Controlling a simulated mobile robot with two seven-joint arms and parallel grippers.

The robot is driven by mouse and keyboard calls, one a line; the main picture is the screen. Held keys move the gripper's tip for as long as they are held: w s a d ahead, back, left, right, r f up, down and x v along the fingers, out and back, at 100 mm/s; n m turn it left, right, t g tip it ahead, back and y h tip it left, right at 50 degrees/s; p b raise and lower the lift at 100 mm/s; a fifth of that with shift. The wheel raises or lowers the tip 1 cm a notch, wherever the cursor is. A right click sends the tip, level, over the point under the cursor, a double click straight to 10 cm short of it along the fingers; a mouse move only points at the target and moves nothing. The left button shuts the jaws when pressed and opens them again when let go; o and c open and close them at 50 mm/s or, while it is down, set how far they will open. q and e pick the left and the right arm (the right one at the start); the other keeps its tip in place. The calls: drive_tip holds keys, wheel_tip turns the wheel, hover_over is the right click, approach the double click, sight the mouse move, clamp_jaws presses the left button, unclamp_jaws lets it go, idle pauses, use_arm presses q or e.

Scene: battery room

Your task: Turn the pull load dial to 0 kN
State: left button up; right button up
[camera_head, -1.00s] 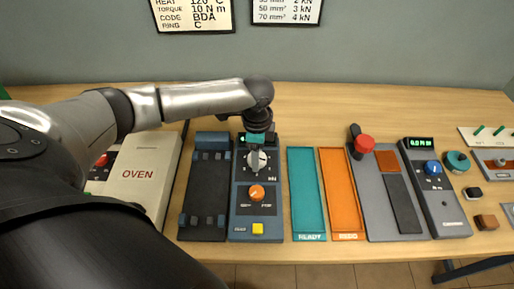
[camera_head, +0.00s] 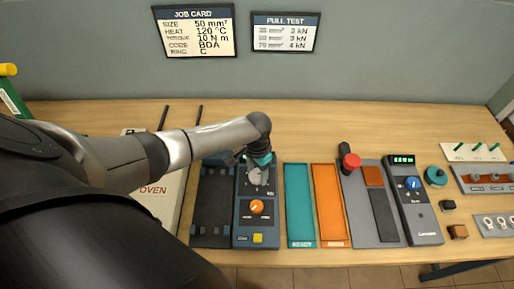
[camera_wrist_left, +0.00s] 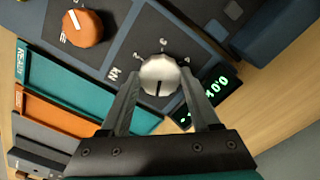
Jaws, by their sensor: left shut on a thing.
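The pull load dial (camera_head: 258,178) is a silver-white knob on the upper part of a dark blue panel (camera_head: 242,229). In the left wrist view the dial (camera_wrist_left: 160,70) has a dark pointer line on its near side, towards my gripper, with a kN label beside it. My left gripper (camera_head: 259,169) is at the dial from above; in the wrist view its two fingers (camera_wrist_left: 161,80) lie on either side of the dial, shut on it. A green-digit display (camera_wrist_left: 213,90) is partly hidden by a finger; its full reading is unclear. My right gripper is out of view.
An orange knob (camera_head: 257,207) and a yellow button (camera_head: 258,238) sit below the dial. Teal (camera_head: 299,206) and orange (camera_head: 329,206) trays lie to the right, then a red-knobbed lever (camera_head: 351,161). A PULL TEST card (camera_head: 285,33) hangs on the wall.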

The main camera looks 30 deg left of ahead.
sight(257, 175)
use_arm(q)
drive_tip(key=shift+n+p, duration=0.3)
drive_tip(key=shift+n, duration=0.2)
drive_tip(key=o, duration=1.4)
drive_tip(key=shift+c, duration=0.2)
drive_tip(key=shift+r, duration=0.15)
wheel_tip(257, 175, up, 15)
drive_tip(key=p, duration=0.2)
